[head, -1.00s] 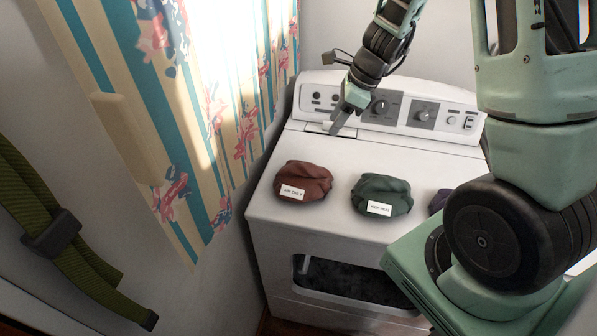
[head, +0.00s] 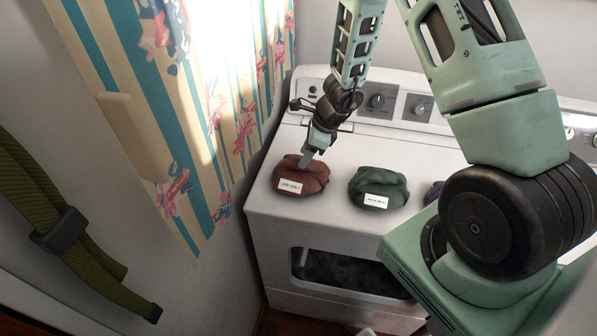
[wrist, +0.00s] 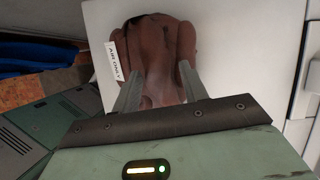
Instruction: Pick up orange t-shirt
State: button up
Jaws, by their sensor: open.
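No clearly orange t-shirt shows. A reddish-brown cloth bundle (head: 312,181) with a white label reading "AIR ONLY" sits on the white dryer top. In the wrist view the bundle (wrist: 158,50) fills the space ahead of and between my fingers. My gripper (head: 305,162) points down at the bundle's upper side and is open; it also shows in the wrist view (wrist: 157,80), one finger on each side of the bundle's near part. I cannot tell whether the fingers touch the cloth.
A dark green labelled bundle (head: 379,184) sits to the right, with a purple bundle (head: 433,191) partly hidden behind my arm. The white dryer (head: 275,222) has a control panel at the back. A curtain (head: 185,130) hangs close on the left. Blue cloth (wrist: 38,58) shows in the wrist view.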

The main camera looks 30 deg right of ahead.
jog(key=shift+x, duration=0.8)
grip_shut()
jog(key=shift+r, duration=0.1)
